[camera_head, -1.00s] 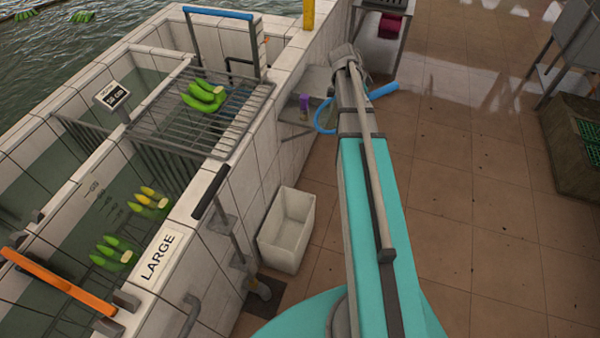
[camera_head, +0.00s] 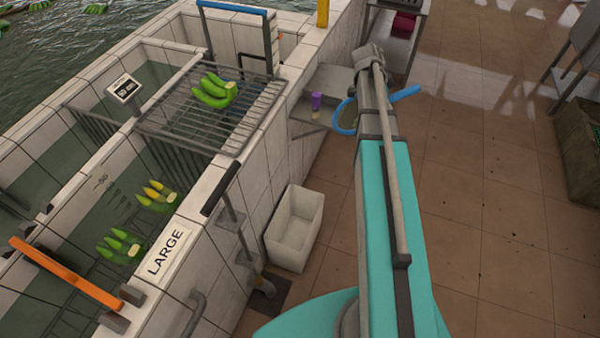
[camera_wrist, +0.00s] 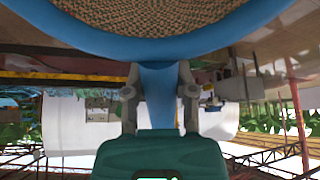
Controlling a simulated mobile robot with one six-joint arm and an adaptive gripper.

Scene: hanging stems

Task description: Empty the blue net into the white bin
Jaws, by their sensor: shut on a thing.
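The blue net shows in the head view as a blue rim (camera_head: 345,117) left of my arm and a handle end (camera_head: 405,93) to its right. My arm hides the middle of the net and my gripper there. In the wrist view my gripper (camera_wrist: 160,88) is shut on the blue handle, with the rim (camera_wrist: 160,48) and brown mesh (camera_wrist: 160,15) above it in the picture. I cannot tell what the net holds. The white bin (camera_head: 293,240) stands on the floor left of my arm, beside the tiled wall, nearer than the net. Its visible inside looks empty.
A tiled tank (camera_head: 225,170) with a metal rack (camera_head: 185,125) and green bananas (camera_head: 215,90) is at left. A grey shelf (camera_head: 325,85) with a purple cup (camera_head: 316,101) is near the net. Floor at right is clear up to a dark crate (camera_head: 578,150).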

